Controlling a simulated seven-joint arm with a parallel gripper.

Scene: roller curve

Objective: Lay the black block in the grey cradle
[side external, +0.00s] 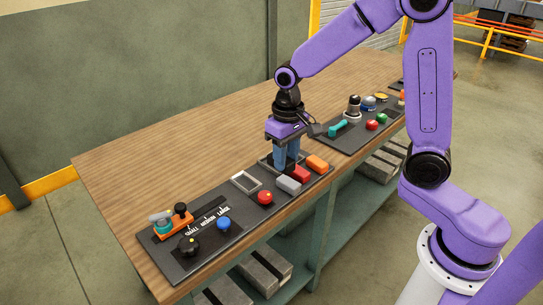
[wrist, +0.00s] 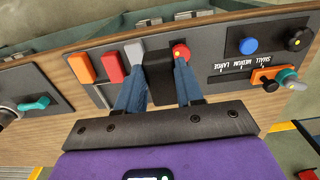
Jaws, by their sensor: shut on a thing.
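My gripper (side external: 287,160) has blue fingers pointing down at the dark panel on the table. In the wrist view (wrist: 158,88) the fingers are on both sides of the black block (wrist: 158,72), shut on it. In the side view the fingers hide most of the block, and its height above the panel is hard to judge. A pale grey square frame (side external: 238,187), which looks like the cradle, lies empty on the panel, left of my gripper. A second frame-like outline lies around the fingers, partly hidden.
A grey block (side external: 289,185), a red block (side external: 300,173) and an orange block (side external: 317,163) stand in a row close to my fingers. A red button (side external: 265,197), a blue knob (side external: 223,224) and a black knob (side external: 189,245) line the panel's front. Bare wood (side external: 170,170) lies behind.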

